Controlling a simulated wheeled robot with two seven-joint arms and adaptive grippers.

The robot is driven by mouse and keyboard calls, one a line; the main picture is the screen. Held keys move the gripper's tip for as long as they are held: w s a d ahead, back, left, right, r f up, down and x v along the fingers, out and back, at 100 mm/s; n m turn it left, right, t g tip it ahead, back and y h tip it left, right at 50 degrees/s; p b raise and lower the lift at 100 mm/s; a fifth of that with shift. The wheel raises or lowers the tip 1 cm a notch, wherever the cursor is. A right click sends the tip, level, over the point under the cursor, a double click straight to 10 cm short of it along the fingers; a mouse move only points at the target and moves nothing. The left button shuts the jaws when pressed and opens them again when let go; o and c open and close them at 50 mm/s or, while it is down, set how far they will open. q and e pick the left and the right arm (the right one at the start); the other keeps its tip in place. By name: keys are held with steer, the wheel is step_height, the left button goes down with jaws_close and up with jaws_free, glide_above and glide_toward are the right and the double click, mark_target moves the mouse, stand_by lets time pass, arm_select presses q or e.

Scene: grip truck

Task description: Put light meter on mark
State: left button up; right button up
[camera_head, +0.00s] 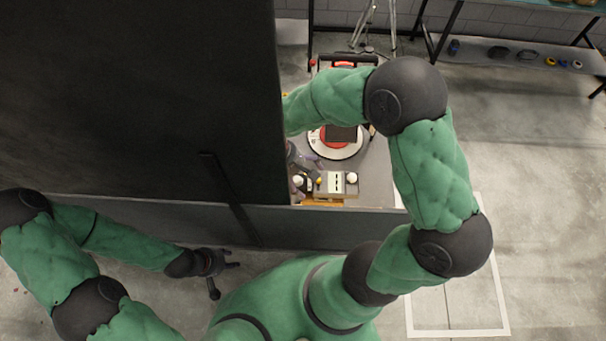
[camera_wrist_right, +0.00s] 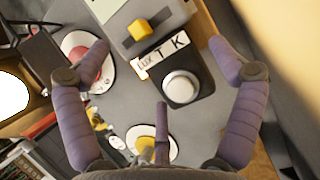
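A small black block with a white dome (camera_wrist_right: 180,88), apparently the light meter, lies on the grey truck top in the right wrist view. White discs with a red centre (camera_wrist_right: 82,50) and a yellow centre (camera_wrist_right: 137,145) lie nearby; I cannot tell which is the mark. My left gripper (camera_head: 222,268) hangs open and empty outside the truck.
A large dark panel (camera_head: 140,90) blocks the truck's left side. A grey box with a yellow knob (camera_wrist_right: 140,28) adjoins the label. A larger red-and-white disc (camera_head: 335,150) carries a dark object. A shelf (camera_head: 520,55) stands at the back right. The right floor is mostly clear.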

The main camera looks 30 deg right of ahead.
steer(key=v, duration=1.2)
steer(key=shift+r, duration=0.1)
stand_by(2.2)
